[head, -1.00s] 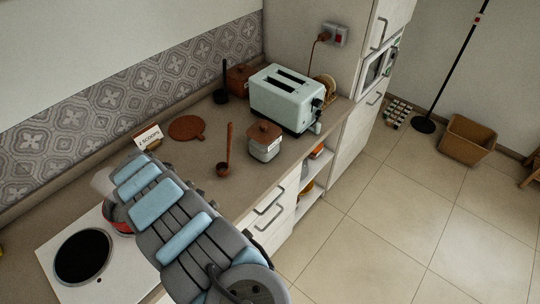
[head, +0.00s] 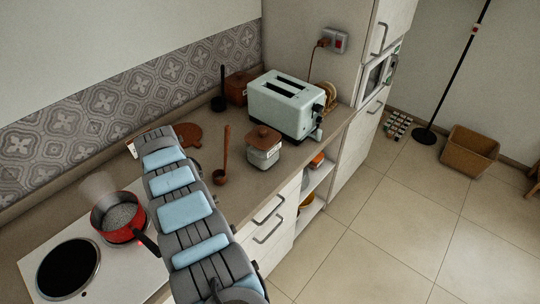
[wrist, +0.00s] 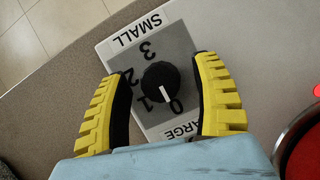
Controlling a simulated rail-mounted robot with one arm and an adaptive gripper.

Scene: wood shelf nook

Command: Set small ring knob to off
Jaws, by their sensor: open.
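In the wrist view the small ring knob (wrist: 161,82) is a round black knob with a white pointer line. It sits on a grey and white panel (wrist: 176,50) marked SMALL, with the numbers 0 to 3. The pointer aims at the lower side, between 1 and 0 and close to 0. My gripper (wrist: 160,68) is open, its yellow-padded fingers standing on either side of the knob with gaps to it. A second label, partly hidden by my gripper, seems to read LARGE. In the head view my arm hides the knob.
A steaming red pot (head: 119,217) stands on the white hob, behind the bare black ring (head: 68,268). Its rim shows at the wrist view's right edge (wrist: 298,140). A ladle (head: 222,160), lidded jar (head: 263,148) and toaster (head: 286,105) stand farther right on the counter.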

